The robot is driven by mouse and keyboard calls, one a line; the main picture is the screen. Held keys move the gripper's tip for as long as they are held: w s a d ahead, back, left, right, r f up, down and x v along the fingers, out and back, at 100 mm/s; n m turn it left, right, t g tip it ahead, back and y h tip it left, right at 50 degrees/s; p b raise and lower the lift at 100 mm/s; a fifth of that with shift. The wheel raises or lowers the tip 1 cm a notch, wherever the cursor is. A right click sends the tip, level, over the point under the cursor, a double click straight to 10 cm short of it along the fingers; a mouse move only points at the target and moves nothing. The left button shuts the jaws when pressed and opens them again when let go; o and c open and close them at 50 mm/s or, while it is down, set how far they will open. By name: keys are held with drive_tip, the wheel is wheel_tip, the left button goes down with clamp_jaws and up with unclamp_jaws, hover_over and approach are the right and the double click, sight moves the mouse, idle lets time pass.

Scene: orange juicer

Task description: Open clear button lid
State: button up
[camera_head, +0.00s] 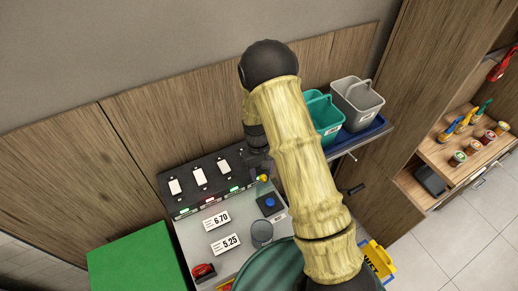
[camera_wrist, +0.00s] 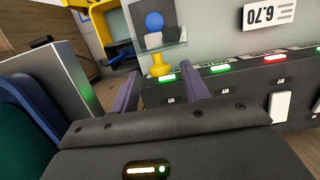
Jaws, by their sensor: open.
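The blue button (camera_head: 270,202) sits on a dark square base on the grey panel. It also shows in the wrist view (camera_wrist: 154,21), upside down. A clear, see-through lid (camera_wrist: 172,38) shows at the button's near side in the wrist view; it is too faint to make out in the head view. A yellow knob (camera_wrist: 160,66) stands by the lid's near edge; it also shows in the head view (camera_head: 263,178). My gripper (camera_wrist: 160,72) is open and empty. In the wrist view the knob appears between and beyond its fingertips; I cannot tell whether they touch it.
A black switch box (camera_head: 207,183) with white switches and red and green lights lies just behind the button. A grey round knob (camera_head: 261,232) and a red switch (camera_head: 203,271) are on the panel. Teal (camera_head: 323,118) and grey (camera_head: 357,100) baskets stand to the right.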

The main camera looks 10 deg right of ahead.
drive_tip(key=w+a+r+b, duration=0.1)
drive_tip(key=w+r+b, duration=0.2)
drive_tip(key=r, duration=1.2)
drive_tip(key=shift+r, duration=0.4)
drive_tip(key=s+d+r+m+t, duration=0.1)
drive_tip(key=s+d, duration=0.3)
drive_tip(key=s, duration=0.4)
drive_tip(key=s+d+r+m+t, duration=0.1)
drive_tip(key=s+d+m+t, duration=0.2)
drive_tip(key=s, duration=0.5)
drive_tip(key=shift+s+d+r+t+y, duration=0.3)
drive_tip(key=shift+s+d+r+y, duration=0.1)
drive_tip(key=shift+d, duration=0.25)
